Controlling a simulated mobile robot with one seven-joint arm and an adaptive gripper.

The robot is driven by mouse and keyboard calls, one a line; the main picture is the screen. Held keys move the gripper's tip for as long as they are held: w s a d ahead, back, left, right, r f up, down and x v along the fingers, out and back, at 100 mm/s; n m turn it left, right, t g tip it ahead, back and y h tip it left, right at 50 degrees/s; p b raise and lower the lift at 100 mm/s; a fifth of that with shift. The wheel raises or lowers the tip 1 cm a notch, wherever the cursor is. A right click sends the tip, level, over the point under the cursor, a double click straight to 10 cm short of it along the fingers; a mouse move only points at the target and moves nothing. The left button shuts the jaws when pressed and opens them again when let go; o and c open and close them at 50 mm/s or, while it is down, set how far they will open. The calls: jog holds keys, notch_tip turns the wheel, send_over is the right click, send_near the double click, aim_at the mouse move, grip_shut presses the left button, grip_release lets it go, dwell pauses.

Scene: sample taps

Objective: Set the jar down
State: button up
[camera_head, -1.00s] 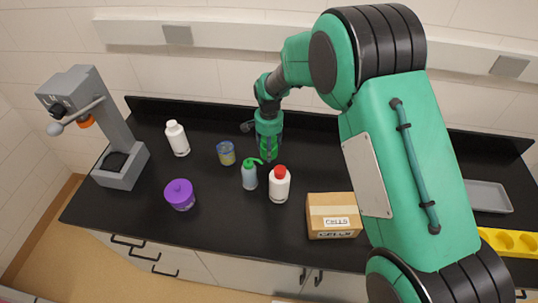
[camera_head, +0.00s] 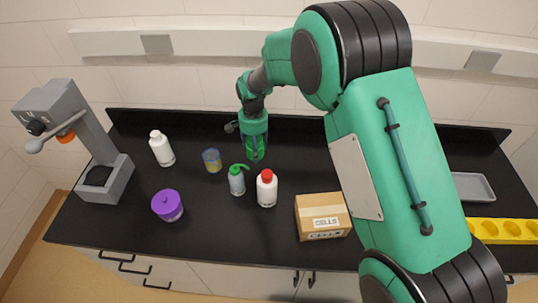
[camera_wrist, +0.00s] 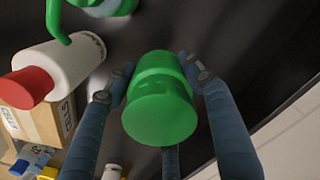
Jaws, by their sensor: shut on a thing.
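My gripper (camera_head: 255,152) is over the black bench, behind the bottles, with its fingers pointing down. In the wrist view its fingers (camera_wrist: 160,88) close around a green jar (camera_wrist: 160,110) with a wide round green end facing the camera. The jar also shows as a green shape in the head view (camera_head: 255,154), partly hidden by the fingers. I cannot tell whether its underside touches the bench (camera_head: 220,220).
A green-topped wash bottle (camera_head: 237,181) and a red-capped white bottle (camera_head: 267,190) stand close in front. A cardboard box (camera_head: 322,217), purple jar (camera_head: 167,206), blue-yellow jar (camera_head: 212,161), white bottle (camera_head: 161,149) and grey machine (camera_head: 100,150) stand around.

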send_over(303, 172)
jog(key=shift+r+b, duration=0.15)
jog(key=shift+b, duration=0.2)
jog(key=shift+f, duration=3.15)
jog(key=shift+f, duration=0.1)
jog(key=shift+f+b, duration=0.4)
jog(key=shift+f, duration=1.35)
jog(key=shift+f, duration=0.15)
jog(key=o, duration=1.2)
jog(key=shift+c, duration=0.2)
